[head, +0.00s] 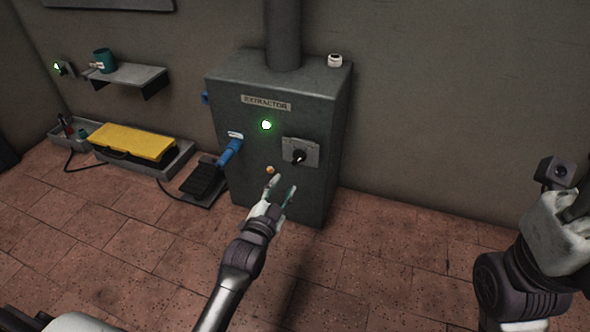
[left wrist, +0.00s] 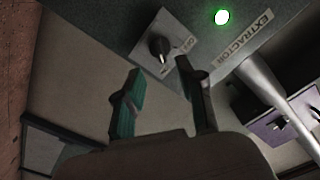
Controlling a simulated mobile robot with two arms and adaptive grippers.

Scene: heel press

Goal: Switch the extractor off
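The extractor (head: 240,100) is a dark grey cabinet against the wall, with a pipe rising from its top. Its front has an EXTRACTOR label, a lit green lamp (head: 266,125) and a black rotary knob (head: 298,156) on a light plate. The knob (left wrist: 160,48) and lit lamp (left wrist: 222,17) also show in the left wrist view. My left gripper (head: 281,189) is open and empty in front of the cabinet, below the knob in the head view. Its fingers (left wrist: 155,85) stand apart, not touching the knob. My right gripper is at the right edge, its fingers cut off.
A small orange part (head: 270,170) is on the cabinet front near my left gripper. A blue handle (head: 230,151) and a black pedal (head: 203,180) are left of it. A yellow case (head: 132,141), a tray and a wall shelf (head: 130,74) stand further left. The floor to the right is clear.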

